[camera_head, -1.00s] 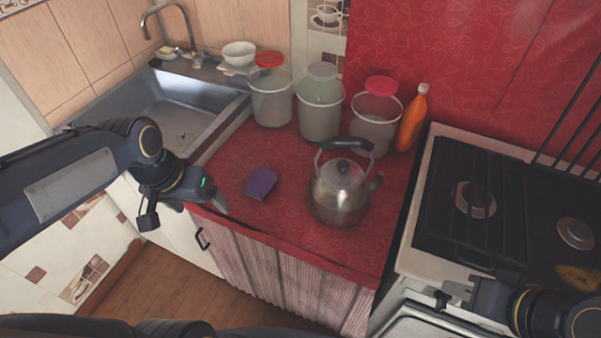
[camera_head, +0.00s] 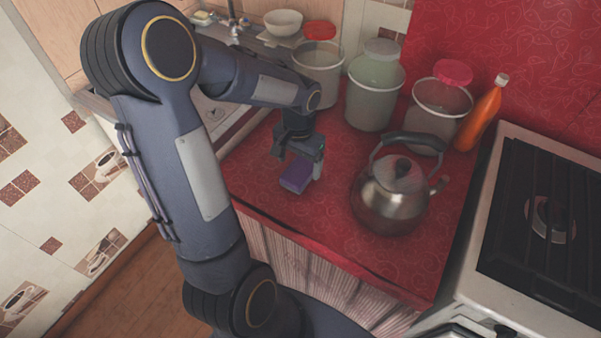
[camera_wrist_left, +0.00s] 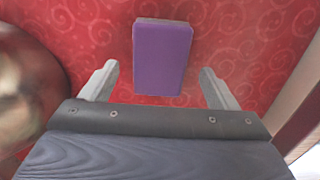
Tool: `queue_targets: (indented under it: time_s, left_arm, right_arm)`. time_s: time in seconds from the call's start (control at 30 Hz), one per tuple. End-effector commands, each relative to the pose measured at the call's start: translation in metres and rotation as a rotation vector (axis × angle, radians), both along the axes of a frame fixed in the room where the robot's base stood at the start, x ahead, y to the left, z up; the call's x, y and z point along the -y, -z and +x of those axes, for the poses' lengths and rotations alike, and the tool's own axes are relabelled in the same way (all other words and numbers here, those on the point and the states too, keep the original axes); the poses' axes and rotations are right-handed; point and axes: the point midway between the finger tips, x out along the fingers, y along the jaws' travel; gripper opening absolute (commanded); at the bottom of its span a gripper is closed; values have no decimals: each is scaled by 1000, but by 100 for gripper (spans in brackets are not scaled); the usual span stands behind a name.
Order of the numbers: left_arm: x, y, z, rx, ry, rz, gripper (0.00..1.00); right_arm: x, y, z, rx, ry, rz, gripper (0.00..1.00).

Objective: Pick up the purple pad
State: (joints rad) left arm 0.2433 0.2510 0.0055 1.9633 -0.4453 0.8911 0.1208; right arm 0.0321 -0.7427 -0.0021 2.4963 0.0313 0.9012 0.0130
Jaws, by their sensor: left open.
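The purple pad (camera_head: 297,175) lies on the red oilcloth counter (camera_head: 310,217), left of the kettle. It also shows in the left wrist view (camera_wrist_left: 162,58), where it stands between and just beyond the two fingers. My left gripper (camera_head: 299,172) is open over the pad, pointing down. In the left wrist view, the left gripper (camera_wrist_left: 158,88) has a finger on each side of the pad's near end, with a gap on both sides. Its grip is not closed on anything. My right gripper is not in view.
A metal kettle (camera_head: 392,198) stands close to the right of the pad. Several lidded containers, one a grey-lidded jar (camera_head: 374,92), and an orange bottle (camera_head: 482,118) stand behind. A stove (camera_head: 540,220) is at the right. The counter's front edge is near the pad.

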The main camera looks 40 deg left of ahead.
Motion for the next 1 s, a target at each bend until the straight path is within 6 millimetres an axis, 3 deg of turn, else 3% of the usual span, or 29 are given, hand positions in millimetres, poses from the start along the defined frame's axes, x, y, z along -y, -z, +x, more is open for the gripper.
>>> queue_targets:
  time_s: [0.2,0.47,0.83,1.0]
  left_arm:
    - [1,30,-1,-3,0,-1,82]
    - [1,33,-1,-1,0,-1,82]
    - [1,33,-1,-1,-1,-1,36]
    - [1,33,-1,-1,-1,-1,34]
  right_arm:
    - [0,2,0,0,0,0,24]
    - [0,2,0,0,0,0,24]
    - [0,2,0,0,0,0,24]
    - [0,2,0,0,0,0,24]
